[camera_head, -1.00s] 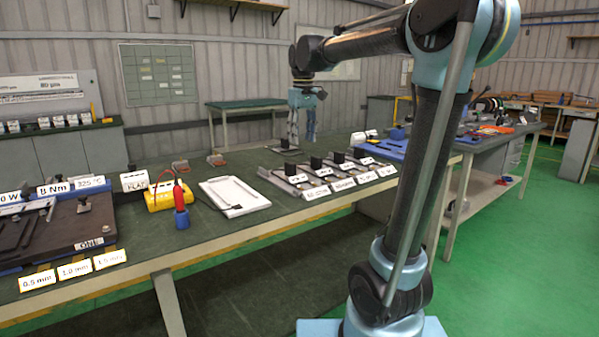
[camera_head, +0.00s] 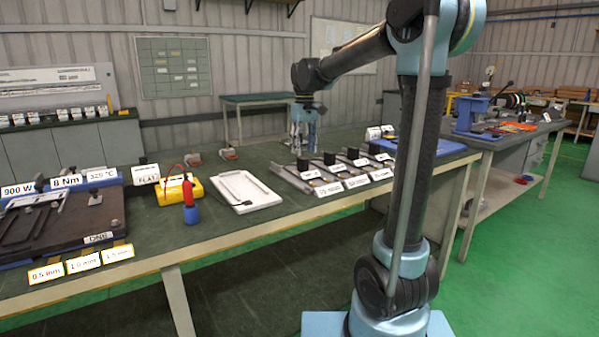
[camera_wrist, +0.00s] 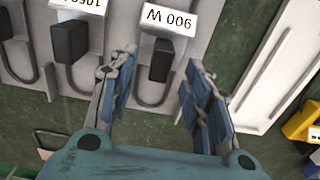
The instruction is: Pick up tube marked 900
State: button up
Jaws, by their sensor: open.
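The 900 W tube in the wrist view is a thin U-shaped metal tube (camera_wrist: 176,90) with a black block (camera_wrist: 162,60) at one end. Its white label, "900 W" (camera_wrist: 168,19), appears upside down there. My gripper (camera_wrist: 161,58) is open and empty, its two blue-padded fingers apart on either side of the block in the picture. I cannot tell its height above the tube. In the head view my gripper (camera_head: 303,132) hangs behind the row of tubes on the grey rack (camera_head: 284,180), fingers pointing down.
A neighbouring tube with a black block (camera_wrist: 70,42) lies left in the wrist view. A white tray (camera_head: 240,191), a yellow box (camera_head: 177,190) and a red-and-blue bottle (camera_head: 190,203) stand on the bench. A fixture (camera_head: 75,225) at left also bears a "900 W" sign (camera_head: 18,190).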

aim_at(303, 158)
jog(key=shift+w+a+f, duration=0.1)
jog(key=shift+a+f, duration=0.05)
jog(key=shift+f, duration=1.75)
jog(key=shift+a+f, duration=0.1)
jog(key=shift+f, duration=1.8)
grip_shut()
